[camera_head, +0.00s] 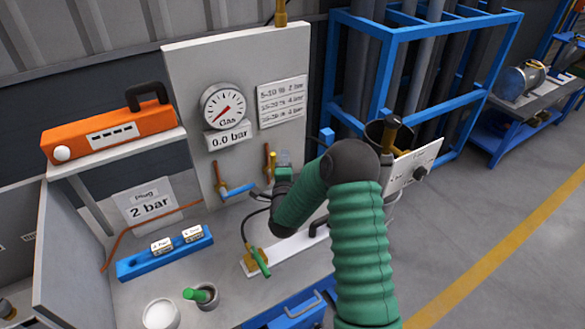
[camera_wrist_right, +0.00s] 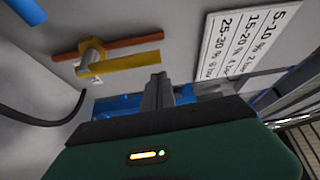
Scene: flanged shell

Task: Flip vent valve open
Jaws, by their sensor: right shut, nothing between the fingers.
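Two small valves on copper pipes sit low on the upright grey panel (camera_head: 185,90). One has a blue lever (camera_head: 238,193), pointing right. The other has a yellow lever (camera_head: 273,163), upright along its pipe in the head view; this yellow lever (camera_wrist_right: 125,64) also shows in the right wrist view. No label tells me which is the vent valve. My right gripper (camera_head: 284,159) is just right of the yellow lever, near the panel. In the right wrist view its fingers (camera_wrist_right: 158,90) are together and empty, apart from the yellow lever. My left gripper is out of view.
A gauge (camera_head: 223,106) above a "0.0 bar" sign hangs on the panel. An orange device (camera_head: 108,132) stands on a shelf at left. A blue holder (camera_head: 165,252), a white cup (camera_head: 161,313) and a brass fitting with a green handle (camera_head: 258,261) are on the bench.

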